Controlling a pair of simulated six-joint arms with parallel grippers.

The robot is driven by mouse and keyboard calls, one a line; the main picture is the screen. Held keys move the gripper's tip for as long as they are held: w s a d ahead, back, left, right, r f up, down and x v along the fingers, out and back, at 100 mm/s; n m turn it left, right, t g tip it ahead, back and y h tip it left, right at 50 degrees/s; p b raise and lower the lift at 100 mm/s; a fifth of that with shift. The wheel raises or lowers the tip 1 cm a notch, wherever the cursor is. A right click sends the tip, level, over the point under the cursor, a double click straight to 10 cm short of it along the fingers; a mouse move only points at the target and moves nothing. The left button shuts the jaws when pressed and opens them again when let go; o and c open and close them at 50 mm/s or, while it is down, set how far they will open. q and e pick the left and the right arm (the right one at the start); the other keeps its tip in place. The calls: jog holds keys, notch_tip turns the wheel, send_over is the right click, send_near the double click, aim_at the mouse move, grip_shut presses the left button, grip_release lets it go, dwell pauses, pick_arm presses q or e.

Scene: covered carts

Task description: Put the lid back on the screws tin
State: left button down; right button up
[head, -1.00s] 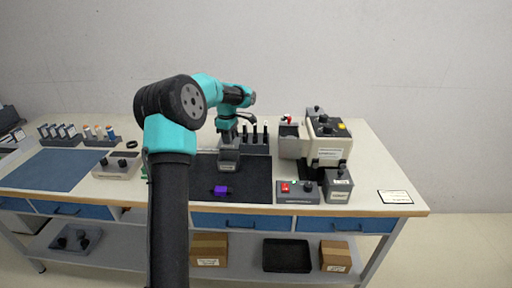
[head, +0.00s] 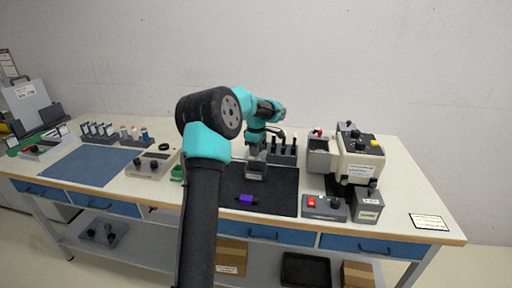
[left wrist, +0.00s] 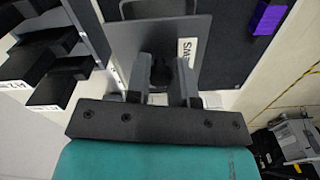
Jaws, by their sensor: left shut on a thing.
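My left gripper (head: 256,158) reaches over the black mat at the middle of the bench. In the left wrist view its two fingers (left wrist: 161,88) are shut on the black knob of a flat dark grey lid (left wrist: 143,42). A white label with dark letters lies on the lid beside the right finger; I cannot read it surely. In the head view a small grey piece with a pale label shows just below the gripper. Whether the lid rests on a tin there is hidden. My right gripper is not in view.
A purple block (head: 247,199) lies on the black mat (head: 275,195) in front of the gripper. A rack with black pegs (head: 283,155) stands close behind. To the right are an open grey bin (head: 319,160), a cream machine (head: 360,160) and a labelled grey box (head: 369,212).

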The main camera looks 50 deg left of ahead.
pick_arm(q)
jog(key=shift+f, duration=2)
jog(key=shift+f, duration=0.2)
dwell(0.6)
jog(key=shift+c, duration=2.2)
grip_release()
jog(key=shift+r, duration=0.1)
jog(key=shift+r, duration=3.45)
jog(key=shift+c, duration=0.4)
grip_shut()
